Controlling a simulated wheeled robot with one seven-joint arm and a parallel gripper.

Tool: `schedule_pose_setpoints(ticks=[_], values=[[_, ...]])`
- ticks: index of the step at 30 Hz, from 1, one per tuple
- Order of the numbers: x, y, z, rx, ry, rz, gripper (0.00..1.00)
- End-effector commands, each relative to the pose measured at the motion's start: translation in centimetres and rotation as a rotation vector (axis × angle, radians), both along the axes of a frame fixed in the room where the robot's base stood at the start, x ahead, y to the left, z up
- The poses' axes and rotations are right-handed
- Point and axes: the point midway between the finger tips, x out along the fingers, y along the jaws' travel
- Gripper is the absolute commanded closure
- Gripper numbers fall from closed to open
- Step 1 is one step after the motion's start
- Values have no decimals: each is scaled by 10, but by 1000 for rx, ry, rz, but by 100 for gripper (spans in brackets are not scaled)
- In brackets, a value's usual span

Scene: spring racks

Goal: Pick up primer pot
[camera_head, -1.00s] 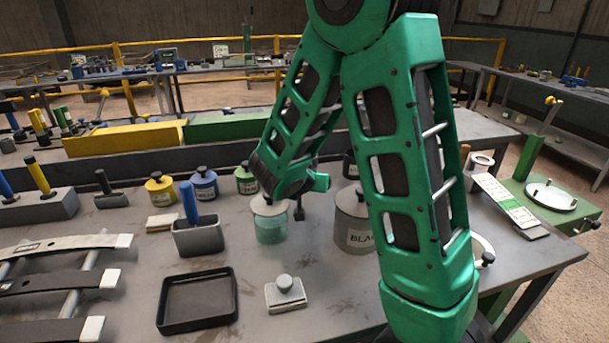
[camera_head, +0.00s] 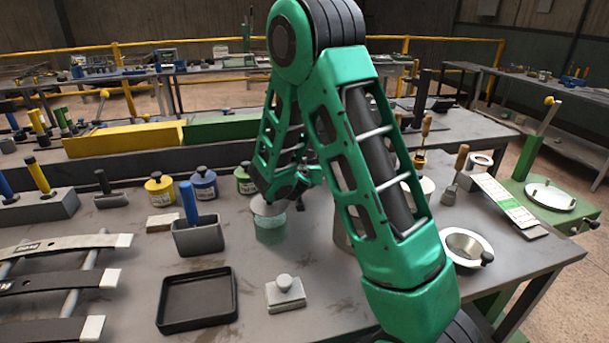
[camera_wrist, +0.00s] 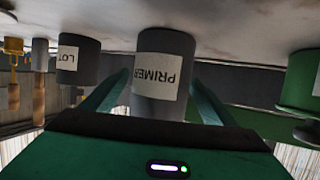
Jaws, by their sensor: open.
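The primer pot (camera_wrist: 163,70) is a dark grey cylinder with a white label reading PRIMER. It appears upside down in the wrist view, near the middle. My gripper (camera_wrist: 158,88) has its two green fingers apart, one on each side of the pot. Whether either finger touches the pot cannot be told.
A second grey labelled pot (camera_wrist: 78,62) and a green pot (camera_wrist: 298,80) flank the primer pot in the wrist view. In the head view, a teal jar (camera_head: 270,228) stands near my wrist. A black tray (camera_head: 197,300) and a metal bowl (camera_head: 466,247) are nearer.

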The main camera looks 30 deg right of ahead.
Motion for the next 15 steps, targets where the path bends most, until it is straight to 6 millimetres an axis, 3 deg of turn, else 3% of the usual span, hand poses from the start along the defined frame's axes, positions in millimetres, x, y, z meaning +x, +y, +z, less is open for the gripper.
schedule_pose_setpoints(ticks=[6,15], values=[[22,-18,-13,1,1,-3,20],[29,-22,-15,0,0,-1,20]])
